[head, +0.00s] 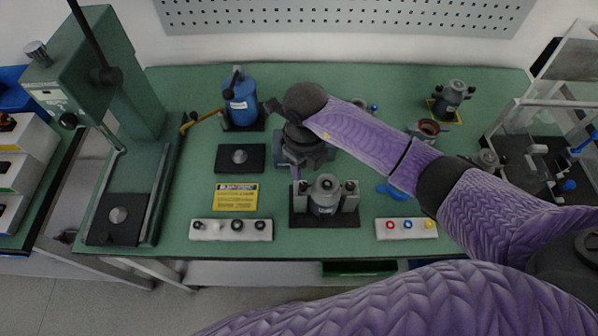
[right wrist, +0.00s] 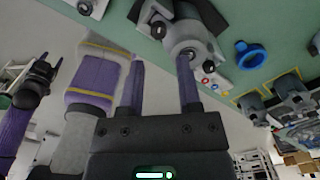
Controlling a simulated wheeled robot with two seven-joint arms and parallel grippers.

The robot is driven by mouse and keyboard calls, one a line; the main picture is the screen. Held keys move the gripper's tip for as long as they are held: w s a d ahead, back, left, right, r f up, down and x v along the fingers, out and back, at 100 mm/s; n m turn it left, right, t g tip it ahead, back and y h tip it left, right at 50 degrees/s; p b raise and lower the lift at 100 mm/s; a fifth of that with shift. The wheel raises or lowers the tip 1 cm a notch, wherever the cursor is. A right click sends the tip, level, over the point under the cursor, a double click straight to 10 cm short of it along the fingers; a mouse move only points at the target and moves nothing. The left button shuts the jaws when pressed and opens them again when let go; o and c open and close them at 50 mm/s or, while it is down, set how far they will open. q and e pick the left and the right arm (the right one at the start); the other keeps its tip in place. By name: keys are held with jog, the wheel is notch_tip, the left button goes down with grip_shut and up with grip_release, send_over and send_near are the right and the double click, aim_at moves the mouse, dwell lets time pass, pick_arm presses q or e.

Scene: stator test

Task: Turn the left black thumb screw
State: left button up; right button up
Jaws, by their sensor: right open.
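A grey motor-like part (head: 325,196) stands upright on a black fixture (head: 325,222) at the table's front middle. The left black thumb screw (head: 302,188) is at its left side, and another dark post (head: 349,188) is at its right. My right gripper (head: 304,168) reaches in from the right, just behind and above the left side of this fixture. In the right wrist view its two purple fingers (right wrist: 162,75) are apart with nothing between them; a dark round knob (right wrist: 158,30) lies beyond the tips. Contact cannot be told.
A white block with black knobs (head: 231,229) and one with coloured rings (head: 406,228) flank the fixture. A yellow label (head: 236,197) lies left. A blue ring (head: 391,191) is at right. A green press (head: 135,75) stands far left; a blue pump (head: 240,98) is behind.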

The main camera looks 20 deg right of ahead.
aim_at(303, 185)
notch_tip(303, 185, down, 7)
jog(key=shift+f+b, duration=0.1)
jog(key=shift+b, duration=0.65)
grip_shut()
